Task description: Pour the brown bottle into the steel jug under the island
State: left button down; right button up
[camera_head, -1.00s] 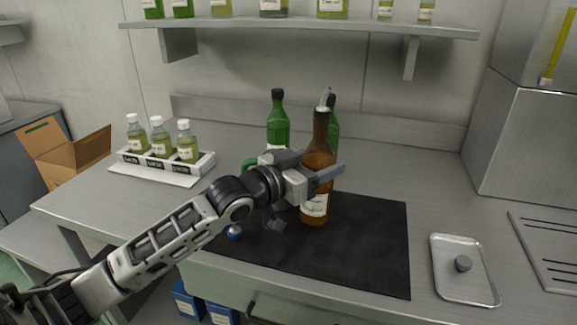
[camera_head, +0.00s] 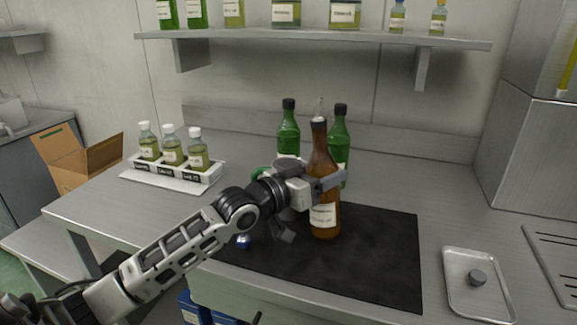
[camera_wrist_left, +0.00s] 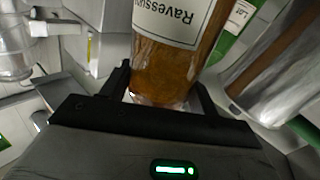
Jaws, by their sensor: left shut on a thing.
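The brown bottle (camera_head: 324,217) stands about upright over the dark mat, with a white label on its lower part. I cannot tell whether its base touches the mat. My left gripper (camera_head: 325,184) is shut around its body above the label. In the left wrist view the bottle (camera_wrist_left: 165,75) fills the space between the fingers, its label upside down. I cannot make out the steel jug under the island in any view. My right gripper is out of view.
Two green bottles (camera_head: 289,133) stand close behind the brown one. The dark mat (camera_head: 375,255) has free room on the right. A metal tray (camera_head: 458,297) lies farther right. A white rack (camera_head: 205,178) of small bottles is at left. Blue containers (camera_head: 192,308) show below the worktop.

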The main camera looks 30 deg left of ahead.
pick_arm(q)
jog(key=shift+r+n, duration=0.15)
jog(key=shift+n, duration=0.35)
jog(key=shift+a+n, duration=0.1)
jog(key=shift+n, duration=0.4)
jog(key=shift+a+r+n, duration=0.1)
jog(key=shift+r+n, duration=0.4)
jog(key=shift+n, duration=0.3)
jog(key=shift+w+a+r+n+p, duration=0.1)
jog(key=shift+r+n+p, duration=0.1)
jog(key=shift+n, duration=0.3)
jog(key=shift+a+r+n+p, duration=0.1)
jog(key=shift+r+n, duration=0.1)
jog(key=shift+n, duration=0.3)
jog(key=f+n+b, duration=0.1)
jog(key=f+b, duration=0.1)
jog(key=f, duration=0.1)
jog(key=f+n, duration=0.1)
jog(key=shift+d+f+n+b, duration=0.25)
jog(key=shift+n+b, duration=0.05)
jog(key=shift+b, duration=0.1)
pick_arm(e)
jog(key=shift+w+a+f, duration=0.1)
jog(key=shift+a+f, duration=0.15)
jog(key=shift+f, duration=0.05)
